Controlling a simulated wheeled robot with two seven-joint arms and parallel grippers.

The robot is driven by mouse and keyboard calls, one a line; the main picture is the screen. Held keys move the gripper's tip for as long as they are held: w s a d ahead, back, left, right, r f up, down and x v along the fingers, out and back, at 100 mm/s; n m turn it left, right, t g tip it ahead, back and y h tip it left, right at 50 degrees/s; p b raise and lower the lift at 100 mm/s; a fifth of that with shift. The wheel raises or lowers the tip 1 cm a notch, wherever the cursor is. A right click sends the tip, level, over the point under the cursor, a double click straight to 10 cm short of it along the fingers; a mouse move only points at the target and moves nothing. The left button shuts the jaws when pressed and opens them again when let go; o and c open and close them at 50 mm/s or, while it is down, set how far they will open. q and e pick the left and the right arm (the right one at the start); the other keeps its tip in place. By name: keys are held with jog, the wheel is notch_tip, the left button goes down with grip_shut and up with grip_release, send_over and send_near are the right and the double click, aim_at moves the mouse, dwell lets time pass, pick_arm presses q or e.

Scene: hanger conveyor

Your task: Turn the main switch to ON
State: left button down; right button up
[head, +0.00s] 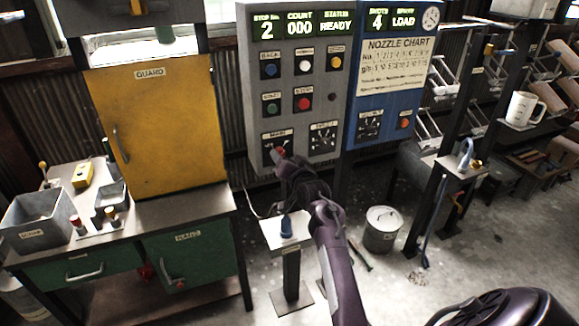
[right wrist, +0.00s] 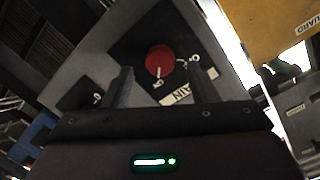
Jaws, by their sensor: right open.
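The main switch is a red round knob (right wrist: 160,60) on a dark plate, with the MAIN label (right wrist: 181,94) beside it in the right wrist view. White marks lie around the knob; I cannot tell its setting for sure. In the head view the red knob (head: 280,151) shows at the lower left of the grey control panel (head: 325,100), partly hidden by my right gripper (head: 285,162). The right gripper (right wrist: 163,85) is open. Its fingers lie either side of the knob in the wrist picture, with nothing held; contact is not visible. My left gripper is out of view.
Green, red and other coloured buttons (head: 303,99) sit above the switch, and a dial (head: 322,140) is right of it. A blue panel (head: 395,75) adjoins. A workbench (head: 180,209) with a yellow guard (head: 160,125) stands left. A small pedestal (head: 287,232) stands below the panel.

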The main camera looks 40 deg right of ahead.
jog(key=b+v, duration=0.1)
jog(key=v, duration=0.4)
jog(key=shift+s+a+r, duration=0.1)
jog(key=shift+s+a, duration=0.05)
jog(key=shift+s, duration=0.1)
